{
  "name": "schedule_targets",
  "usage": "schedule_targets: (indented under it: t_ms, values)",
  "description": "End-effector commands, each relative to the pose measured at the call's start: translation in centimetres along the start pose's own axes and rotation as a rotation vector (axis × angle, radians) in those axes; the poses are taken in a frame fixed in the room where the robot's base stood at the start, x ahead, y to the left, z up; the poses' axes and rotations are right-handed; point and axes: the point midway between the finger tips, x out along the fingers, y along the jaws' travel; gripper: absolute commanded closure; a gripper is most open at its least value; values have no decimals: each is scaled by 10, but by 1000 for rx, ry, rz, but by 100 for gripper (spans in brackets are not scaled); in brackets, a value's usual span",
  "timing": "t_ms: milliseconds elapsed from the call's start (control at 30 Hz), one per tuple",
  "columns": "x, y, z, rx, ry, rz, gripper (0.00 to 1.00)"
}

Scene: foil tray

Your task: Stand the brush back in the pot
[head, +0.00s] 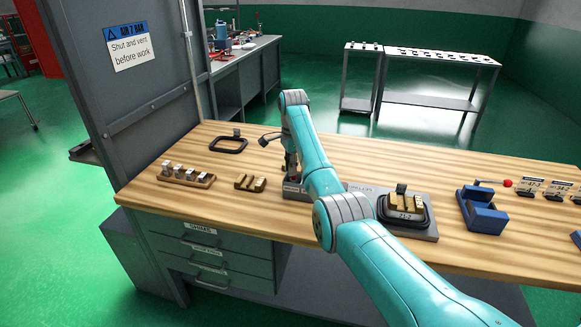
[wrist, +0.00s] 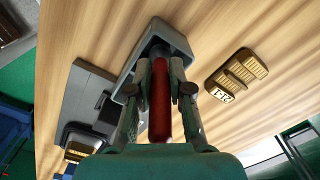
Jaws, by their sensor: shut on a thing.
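My gripper (wrist: 160,75) is shut on the red handle of the brush (wrist: 160,105) in the wrist view. The brush's dark end points into the open mouth of the grey square pot (wrist: 181,38). I cannot tell how deep it sits or whether it touches the bottom.
A longer tray (head: 186,178) and a black ring frame (head: 229,146) are farther left. A grey plate with a black tray (head: 405,213) and a blue holder (head: 482,212) stand right.

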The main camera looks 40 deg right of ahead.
Motion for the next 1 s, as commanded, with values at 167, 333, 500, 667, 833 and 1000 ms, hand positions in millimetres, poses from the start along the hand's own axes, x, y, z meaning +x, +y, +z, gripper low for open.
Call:
schedule_targets:
  t_ms: [167,333,500,667,833,1000]
  values:
    - [0,0,0,0,0,0,100]
    - [0,0,0,0,0,0,100]
    - [0,0,0,0,0,0,51]
    - [0,0,0,0,0,0,51]
    - [0,0,0,0,0,0,26]
    - [0,0,0,0,0,0,26]
